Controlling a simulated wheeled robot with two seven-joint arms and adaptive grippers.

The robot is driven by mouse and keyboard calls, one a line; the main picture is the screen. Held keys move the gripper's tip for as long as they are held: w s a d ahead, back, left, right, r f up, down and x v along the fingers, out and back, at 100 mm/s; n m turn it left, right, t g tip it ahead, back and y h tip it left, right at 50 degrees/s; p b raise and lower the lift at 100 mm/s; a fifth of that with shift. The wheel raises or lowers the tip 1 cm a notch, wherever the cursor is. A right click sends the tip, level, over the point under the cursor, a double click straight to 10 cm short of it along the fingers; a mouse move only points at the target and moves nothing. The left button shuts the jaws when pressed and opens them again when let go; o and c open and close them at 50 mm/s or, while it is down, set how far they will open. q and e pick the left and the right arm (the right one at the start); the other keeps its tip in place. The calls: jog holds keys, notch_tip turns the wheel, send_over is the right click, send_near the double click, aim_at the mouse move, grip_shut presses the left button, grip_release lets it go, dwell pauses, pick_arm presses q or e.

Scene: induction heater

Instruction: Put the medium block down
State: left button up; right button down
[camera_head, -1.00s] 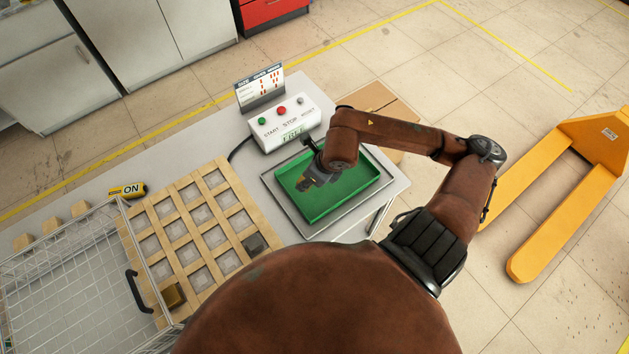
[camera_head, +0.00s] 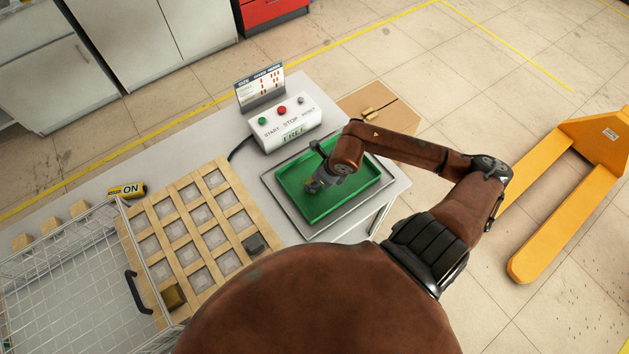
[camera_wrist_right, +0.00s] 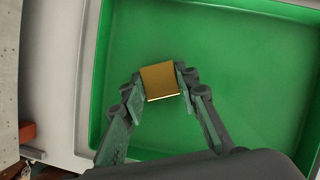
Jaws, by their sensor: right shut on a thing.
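The medium block appears as a gold block (camera_wrist_right: 160,81) between the fingers of my right gripper (camera_wrist_right: 160,84) in the right wrist view. The right gripper is shut on it, over the inside of the green tray (camera_wrist_right: 240,50). In the head view the right gripper (camera_head: 313,185) is low inside the left part of the green tray (camera_head: 345,198), and the block is mostly hidden by it. I cannot tell whether the block touches the tray floor. My left gripper is not in view.
A control box (camera_head: 286,124) with buttons and a display stands behind the tray. A wooden grid (camera_head: 176,223) with a gold block (camera_head: 173,296) and a dark block (camera_head: 254,244) lies left. A wire basket (camera_head: 70,260) stands further left. The tray's right part is clear.

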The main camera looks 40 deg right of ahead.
jog(key=c, duration=1.5)
grip_release()
jog(key=shift+f, duration=0.1)
jog(key=shift+r, duration=0.3)
jog(key=p+v, duration=0.1)
jog(key=v, duration=1)
jog(key=shift+s+r, duration=0.25)
